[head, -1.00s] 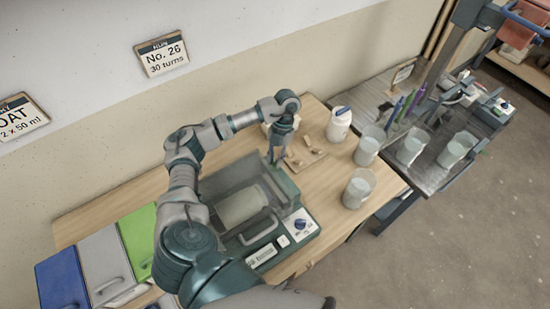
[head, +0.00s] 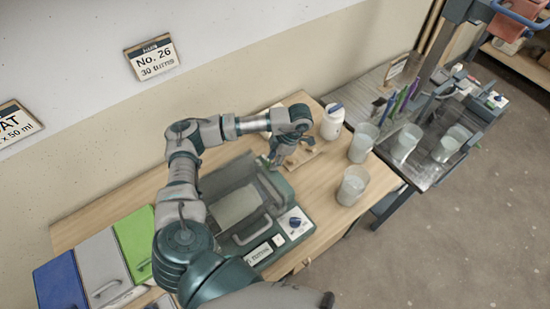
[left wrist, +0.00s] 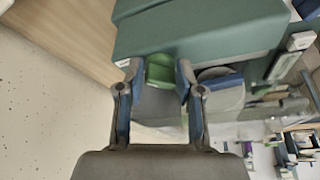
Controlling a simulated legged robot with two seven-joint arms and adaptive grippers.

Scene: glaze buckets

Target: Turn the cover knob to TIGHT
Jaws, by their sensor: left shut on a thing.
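My left gripper (head: 275,160) is at the machine's back right corner, tilted down. In the left wrist view its fingers (left wrist: 158,75) are shut on a green knob (left wrist: 160,70) beside the machine's teal wall (left wrist: 200,32). I take this green piece to be the cover knob; its marks cannot be read. A blue dial (head: 296,222) sits on the white front panel. My right gripper is not in view.
A wooden board (head: 303,158) with small pieces lies beside the gripper. A white jar with a blue lid (head: 332,122) and cups (head: 352,186) stand to the right. The wall is close behind.

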